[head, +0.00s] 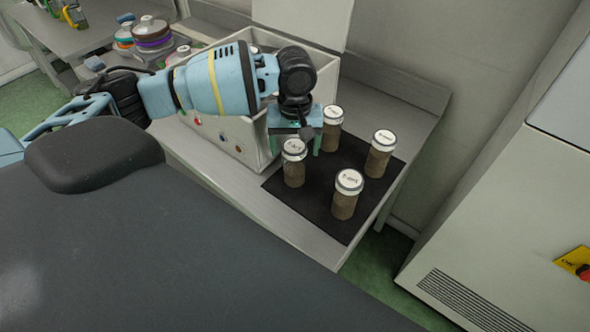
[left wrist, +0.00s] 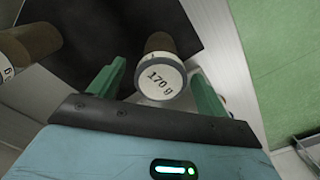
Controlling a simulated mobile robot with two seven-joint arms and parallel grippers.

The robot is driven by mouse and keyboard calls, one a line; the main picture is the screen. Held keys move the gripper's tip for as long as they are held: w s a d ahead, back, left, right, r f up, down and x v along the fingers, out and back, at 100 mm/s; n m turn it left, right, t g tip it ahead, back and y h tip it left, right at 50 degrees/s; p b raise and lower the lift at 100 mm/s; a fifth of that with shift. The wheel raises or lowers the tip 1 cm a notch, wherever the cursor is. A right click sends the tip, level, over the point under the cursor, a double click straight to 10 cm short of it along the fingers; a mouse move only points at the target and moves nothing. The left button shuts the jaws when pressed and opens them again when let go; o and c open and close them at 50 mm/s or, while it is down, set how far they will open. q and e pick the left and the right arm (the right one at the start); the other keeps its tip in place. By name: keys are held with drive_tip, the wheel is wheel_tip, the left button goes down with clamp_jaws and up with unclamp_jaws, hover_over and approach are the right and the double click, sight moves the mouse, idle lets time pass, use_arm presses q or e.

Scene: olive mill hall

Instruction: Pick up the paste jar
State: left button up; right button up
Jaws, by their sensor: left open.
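Several paste jars with white lids and brown bodies stand upright on a black mat (head: 313,212). The nearest to my left gripper (head: 295,146) is the left jar (head: 294,174); the others are a back jar (head: 331,138), a right jar (head: 376,162) and a front jar (head: 344,206). My left gripper is open, its green fingers pointing down around or just above the left jar. My right gripper is not in view.
A light grey box (head: 246,150) stands directly left of the mat on the grey bench (head: 408,92). A wall rises behind, and a pale cabinet (head: 480,230) stands to the right across a gap. Another jar (left wrist: 32,45) shows at the left of the wrist view.

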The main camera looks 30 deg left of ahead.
use_arm(q)
drive_tip(key=shift+a+f, duration=0.15)
drive_tip(key=shift+f, duration=2.7)
drive_tip(key=shift+c, duration=0.5)
drive_tip(key=c, duration=1)
drive_tip(key=shift+r, duration=0.1)
